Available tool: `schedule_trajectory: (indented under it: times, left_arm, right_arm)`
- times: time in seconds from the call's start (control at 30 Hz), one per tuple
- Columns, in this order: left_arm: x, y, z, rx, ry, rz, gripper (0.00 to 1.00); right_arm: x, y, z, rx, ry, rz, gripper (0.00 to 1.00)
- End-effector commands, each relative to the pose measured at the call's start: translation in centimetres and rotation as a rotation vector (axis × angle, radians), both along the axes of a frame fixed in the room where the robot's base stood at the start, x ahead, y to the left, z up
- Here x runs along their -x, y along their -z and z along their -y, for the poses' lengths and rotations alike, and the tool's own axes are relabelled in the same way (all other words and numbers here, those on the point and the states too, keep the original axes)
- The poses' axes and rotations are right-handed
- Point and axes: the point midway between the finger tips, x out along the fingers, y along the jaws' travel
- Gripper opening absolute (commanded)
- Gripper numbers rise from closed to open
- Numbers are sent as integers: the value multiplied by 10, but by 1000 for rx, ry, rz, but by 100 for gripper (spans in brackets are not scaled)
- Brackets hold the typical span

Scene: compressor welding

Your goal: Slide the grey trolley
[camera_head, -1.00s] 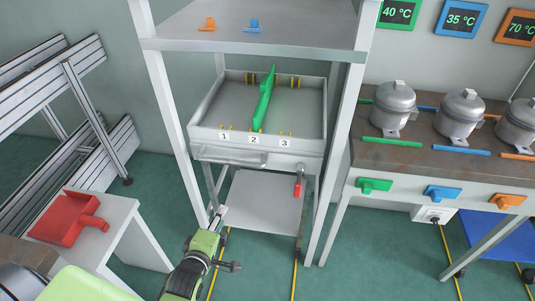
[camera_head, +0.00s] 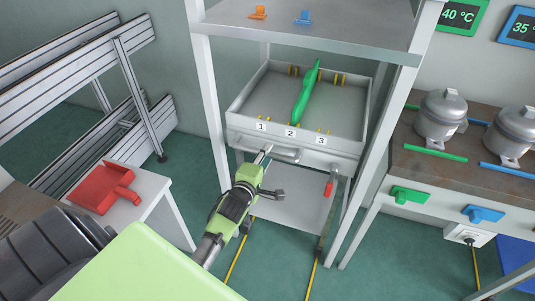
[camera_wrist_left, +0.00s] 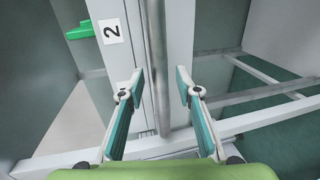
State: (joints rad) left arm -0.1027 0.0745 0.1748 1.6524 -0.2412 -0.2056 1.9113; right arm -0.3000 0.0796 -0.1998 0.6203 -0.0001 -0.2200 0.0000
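The grey trolley (camera_head: 240,112) stands inside a tall grey frame. Its top tray has labels 1, 2 and 3 and holds a long green piece (camera_head: 306,95). A tubular handle (camera_head: 268,152) runs along its front. My left gripper (camera_head: 272,172) is at the left part of that handle. In the left wrist view the gripper (camera_wrist_left: 158,92) is open, with the handle bar (camera_wrist_left: 157,60) running between its spread fingers; no firm contact shows. The green piece also shows partly there (camera_wrist_left: 80,31). My right gripper is not in view.
The frame's upright posts (camera_head: 208,95) stand on both sides of the trolley, under a shelf (camera_head: 340,35). A small table with a red part (camera_head: 103,188) is at left. A bench with compressors (camera_head: 441,115) is at right. Yellow floor lines (camera_head: 238,250) lead out in front.

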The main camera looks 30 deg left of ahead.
Motion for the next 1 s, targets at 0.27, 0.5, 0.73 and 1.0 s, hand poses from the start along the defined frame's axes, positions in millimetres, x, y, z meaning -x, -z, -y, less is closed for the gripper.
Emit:
schedule_trajectory:
  times: [0.27, 0.5, 0.73, 1.0]
  left_arm:
    - [-16, 3, -4, 0, 0, 0, 31]
    - [-16, 4, -4, 0, 0, -1, 26]
    - [-16, 4, -4, 0, 0, -1, 0]
    - [-8, 4, -2, 3, -1, -4, 0]
  right_arm:
    - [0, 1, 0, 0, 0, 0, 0]
    - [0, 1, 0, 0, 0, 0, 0]
    - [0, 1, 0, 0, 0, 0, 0]
    - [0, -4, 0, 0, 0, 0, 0]
